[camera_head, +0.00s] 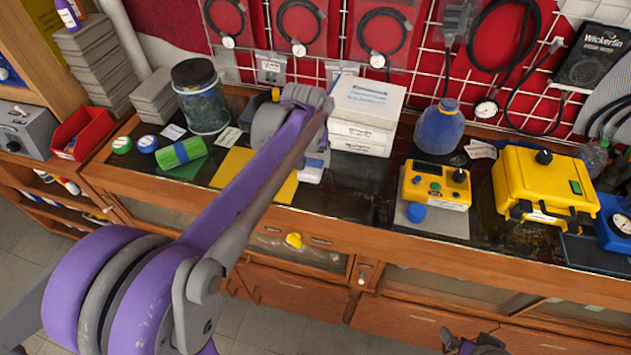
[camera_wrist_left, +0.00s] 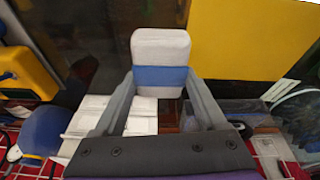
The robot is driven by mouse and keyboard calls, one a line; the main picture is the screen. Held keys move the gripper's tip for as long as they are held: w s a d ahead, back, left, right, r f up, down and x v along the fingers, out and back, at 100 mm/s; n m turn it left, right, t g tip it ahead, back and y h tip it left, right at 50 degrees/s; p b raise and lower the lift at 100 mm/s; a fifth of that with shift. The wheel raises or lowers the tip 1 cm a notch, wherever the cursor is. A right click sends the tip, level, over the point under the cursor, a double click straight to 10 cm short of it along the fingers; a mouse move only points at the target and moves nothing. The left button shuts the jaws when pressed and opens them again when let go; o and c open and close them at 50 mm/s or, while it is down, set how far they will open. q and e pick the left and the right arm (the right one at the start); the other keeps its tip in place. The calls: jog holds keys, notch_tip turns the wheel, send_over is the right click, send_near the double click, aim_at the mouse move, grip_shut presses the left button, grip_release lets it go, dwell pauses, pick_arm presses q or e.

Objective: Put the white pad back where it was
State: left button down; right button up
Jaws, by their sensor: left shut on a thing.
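The white pad (camera_wrist_left: 160,50) with a blue band is between the two fingers of my left gripper (camera_wrist_left: 160,82), shut on it, in the left wrist view. In the head view a pale part of the pad (camera_head: 313,168) shows below the end of my left arm, over or beside the right part of the yellow mat (camera_head: 232,165). The arm hides most of the left gripper there, and I cannot tell whether the pad touches the bench. Part of my right gripper (camera_head: 475,346) shows at the bottom edge of the head view, too cut off to read.
White boxes (camera_head: 362,138) stand just right of the pad. A green roll (camera_head: 180,152) and a large jar (camera_head: 201,100) are left of the yellow mat. A yellow device (camera_head: 436,184), a blue bottle (camera_head: 437,127) and a yellow case (camera_head: 540,190) stand farther right.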

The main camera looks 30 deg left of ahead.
pick_arm(q)
notch_tip(320, 180, down, 7)
jog(key=shift+r, duration=0.1)
dwell(0.3)
jog(key=shift+f+b, duration=0.25)
jog(key=shift+b, duration=0.05)
grip_release()
jog(key=shift+a+r, duration=0.1)
jog(key=shift+r, duration=0.1)
